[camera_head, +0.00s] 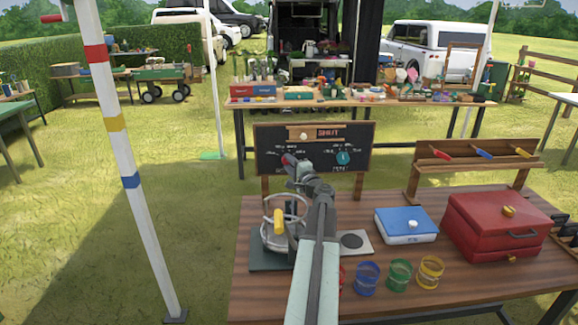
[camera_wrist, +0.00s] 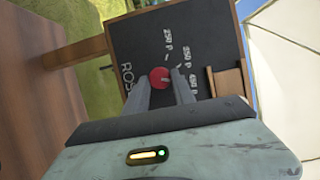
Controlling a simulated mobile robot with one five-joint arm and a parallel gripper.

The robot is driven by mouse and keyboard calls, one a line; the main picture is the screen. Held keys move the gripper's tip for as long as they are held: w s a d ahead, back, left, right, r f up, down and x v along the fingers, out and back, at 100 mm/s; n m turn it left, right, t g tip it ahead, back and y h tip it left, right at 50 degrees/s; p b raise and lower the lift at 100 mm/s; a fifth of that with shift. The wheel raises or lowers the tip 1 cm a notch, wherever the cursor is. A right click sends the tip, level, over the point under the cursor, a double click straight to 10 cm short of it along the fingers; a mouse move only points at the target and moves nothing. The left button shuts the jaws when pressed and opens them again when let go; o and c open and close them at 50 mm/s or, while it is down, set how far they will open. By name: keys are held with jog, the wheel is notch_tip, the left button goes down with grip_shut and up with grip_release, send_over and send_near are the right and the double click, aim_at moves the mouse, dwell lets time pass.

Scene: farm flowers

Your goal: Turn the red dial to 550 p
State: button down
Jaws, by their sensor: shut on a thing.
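The red dial (camera_wrist: 160,77) sits on a dark chalkboard (camera_wrist: 150,40) in the wrist view, between the two fingertips of my gripper (camera_wrist: 161,80). My gripper is shut on it. White price marks ring the dial, but most are too blurred to read surely, and I cannot tell which one the dial points to. In the head view the red dial (camera_head: 288,159) shows at the left of the chalkboard (camera_head: 327,168), partly hidden by my gripper (camera_head: 294,164).
The wooden table (camera_head: 330,290) holds a scale-like device with a yellow handle (camera_head: 279,222), a blue box (camera_head: 405,226), a red case (camera_head: 497,226) and several coloured wire cups (camera_head: 400,274). A striped pole (camera_head: 125,160) stands at left. Behind is a goods table (camera_head: 360,103).

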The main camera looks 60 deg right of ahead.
jog(key=shift+d+r, duration=0.1)
jog(key=c, duration=1.1)
grip_release()
jog(key=shift+o, duration=0.2)
jog(key=v, duration=0.8)
jog(key=shift+w, duration=0.15)
